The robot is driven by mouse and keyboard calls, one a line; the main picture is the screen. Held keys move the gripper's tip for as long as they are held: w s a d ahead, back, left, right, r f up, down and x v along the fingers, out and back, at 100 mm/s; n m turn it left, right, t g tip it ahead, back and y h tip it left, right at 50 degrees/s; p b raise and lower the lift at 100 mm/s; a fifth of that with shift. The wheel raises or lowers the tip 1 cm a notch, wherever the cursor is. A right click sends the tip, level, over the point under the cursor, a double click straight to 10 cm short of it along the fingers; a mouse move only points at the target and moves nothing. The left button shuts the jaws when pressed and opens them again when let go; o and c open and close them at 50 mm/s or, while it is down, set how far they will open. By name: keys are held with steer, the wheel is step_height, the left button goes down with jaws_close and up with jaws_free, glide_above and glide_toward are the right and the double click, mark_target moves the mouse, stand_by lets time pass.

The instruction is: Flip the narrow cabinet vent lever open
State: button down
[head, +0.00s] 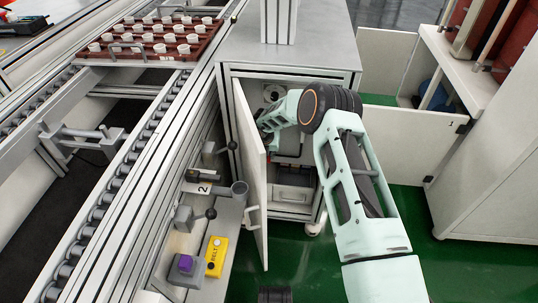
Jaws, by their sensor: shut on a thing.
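The narrow cabinet (340,78) stands in the middle with its white door (252,165) swung open to the left. My arm bends over the front of the cabinet, and my gripper (266,126) is inside the upper part of the opening, close to the door's inner side. The gripper is small here and partly covered by my own wrist. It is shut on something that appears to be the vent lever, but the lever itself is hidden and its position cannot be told.
A drawer-like grey box (292,194) sits low in the cabinet. Left is the conveyor (140,160) with a red tray (95,56) of white pots. Black-knobbed levers (210,213) and a yellow belt box (216,256) stand beside the open door. Green floor lies right.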

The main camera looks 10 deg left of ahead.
steer(key=c, duration=2)
jaws_free()
steer(key=shift+v, duration=3.75)
steer(key=shift+d, duration=0.1)
